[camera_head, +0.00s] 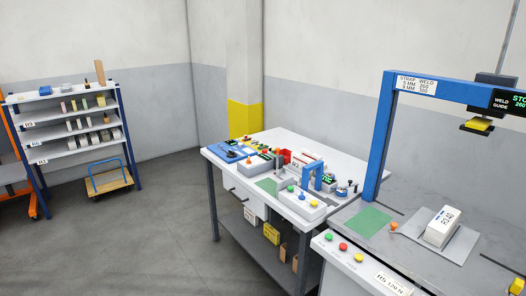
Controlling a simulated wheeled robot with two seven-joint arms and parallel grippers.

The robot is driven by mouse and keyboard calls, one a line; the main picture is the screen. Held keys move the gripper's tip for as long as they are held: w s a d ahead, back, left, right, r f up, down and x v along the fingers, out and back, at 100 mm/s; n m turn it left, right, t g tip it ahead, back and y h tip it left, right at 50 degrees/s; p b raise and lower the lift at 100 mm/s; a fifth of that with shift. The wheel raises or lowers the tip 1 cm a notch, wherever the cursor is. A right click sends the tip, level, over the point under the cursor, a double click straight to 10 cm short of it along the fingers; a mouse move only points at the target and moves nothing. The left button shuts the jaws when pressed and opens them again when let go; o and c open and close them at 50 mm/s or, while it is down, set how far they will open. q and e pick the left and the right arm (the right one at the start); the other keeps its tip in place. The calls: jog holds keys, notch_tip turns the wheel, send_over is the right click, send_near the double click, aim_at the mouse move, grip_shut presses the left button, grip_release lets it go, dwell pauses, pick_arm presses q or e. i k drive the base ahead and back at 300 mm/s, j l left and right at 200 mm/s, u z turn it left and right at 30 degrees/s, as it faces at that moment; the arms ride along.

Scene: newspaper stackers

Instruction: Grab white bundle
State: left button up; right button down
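A white bundle (441,227) with dark printed lettering on its top lies at the right of the view. It rests tilted on a grey plate (461,243) on the strapping machine's grey table, in front of the blue frame. Neither of my grippers shows in the head view, and nothing is touching the bundle from my side.
A blue arch (381,138) stands over the machine table, with a yellow-tipped weld head (478,126) hanging above and right of the bundle. A control panel with coloured buttons (343,246) is at the front. A cluttered white workbench (341,165) stands left; open floor lies further left.

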aim_at(436, 232)
jog(key=z, duration=1.3)
jog(key=i+j+z, duration=0.3)
jog(key=k+j, duration=0.1)
